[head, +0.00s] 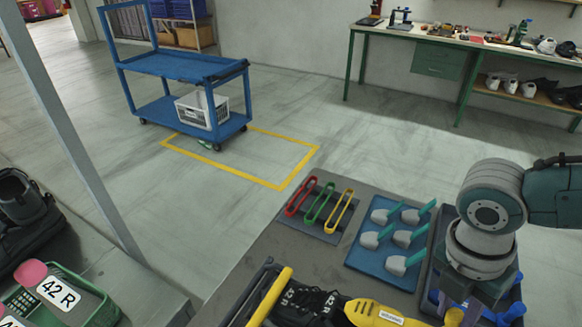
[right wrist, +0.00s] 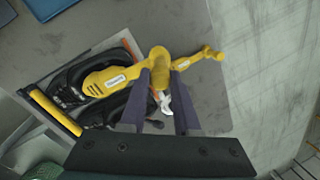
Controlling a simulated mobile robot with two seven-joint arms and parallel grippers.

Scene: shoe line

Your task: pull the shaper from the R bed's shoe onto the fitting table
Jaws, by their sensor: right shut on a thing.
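A yellow shaper (right wrist: 112,79) with a white label lies along a black shoe in the right wrist view. Its label end also shows at the bottom of the head view (head: 372,313). My right gripper (right wrist: 160,78) is shut on its narrower yellow part, with a finger on each side. The black laced shoe (head: 312,303) rests in a bed with a yellow bar (head: 268,298). How much of the shaper is still inside the shoe is hard to tell. The grey fitting table (head: 292,252) extends around it. My left gripper is not in view.
On the table, a dark mat holds red, green and yellow loops (head: 319,205); a blue mat (head: 361,261) holds several pale pieces with teal handles. A green tray marked 42 R (head: 85,305) is at lower left. A blue cart (head: 183,66) stands beyond on the floor.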

